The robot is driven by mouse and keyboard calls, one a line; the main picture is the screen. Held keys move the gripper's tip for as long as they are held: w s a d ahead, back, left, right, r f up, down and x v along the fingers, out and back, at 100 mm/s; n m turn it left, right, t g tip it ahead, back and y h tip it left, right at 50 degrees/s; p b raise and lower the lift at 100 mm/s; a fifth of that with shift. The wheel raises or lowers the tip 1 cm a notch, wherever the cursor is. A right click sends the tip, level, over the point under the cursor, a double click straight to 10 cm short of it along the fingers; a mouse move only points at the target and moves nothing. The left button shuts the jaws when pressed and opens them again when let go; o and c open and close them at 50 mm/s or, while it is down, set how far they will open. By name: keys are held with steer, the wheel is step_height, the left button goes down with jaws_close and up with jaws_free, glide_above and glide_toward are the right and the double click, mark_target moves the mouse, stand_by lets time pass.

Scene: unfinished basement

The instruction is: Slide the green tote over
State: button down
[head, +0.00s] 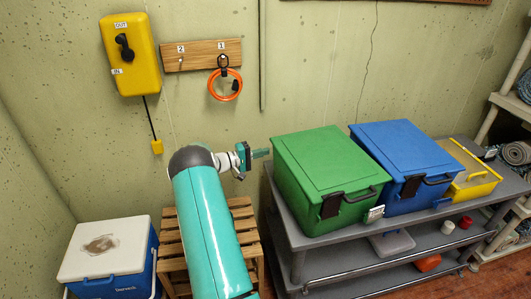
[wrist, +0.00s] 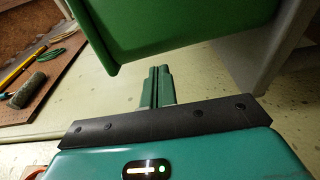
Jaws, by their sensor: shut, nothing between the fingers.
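The green tote (head: 318,165) is closed with a lid and sits at the left end of the grey cart's top shelf. It has a dark latch and a handle on its front. My gripper (head: 263,153) is left of the tote, its fingers pointing right toward the tote's back left side. In the wrist view, the two green fingers of my gripper (wrist: 157,84) are pressed together with nothing between them. The green tote (wrist: 180,28) fills the top of that view, just beyond the fingertips. I cannot tell whether they touch it.
A blue tote (head: 405,155) stands close at the green tote's right, with an open yellow box (head: 470,182) beyond it. The grey cart (head: 292,222) has lower shelves holding small items. A wooden crate (head: 243,222) and a blue and white cooler (head: 112,262) stand at left.

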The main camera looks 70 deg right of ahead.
steer(key=v, duration=1.2)
steer(key=shift+w+a, duration=0.15)
steer(key=shift+w, duration=0.1)
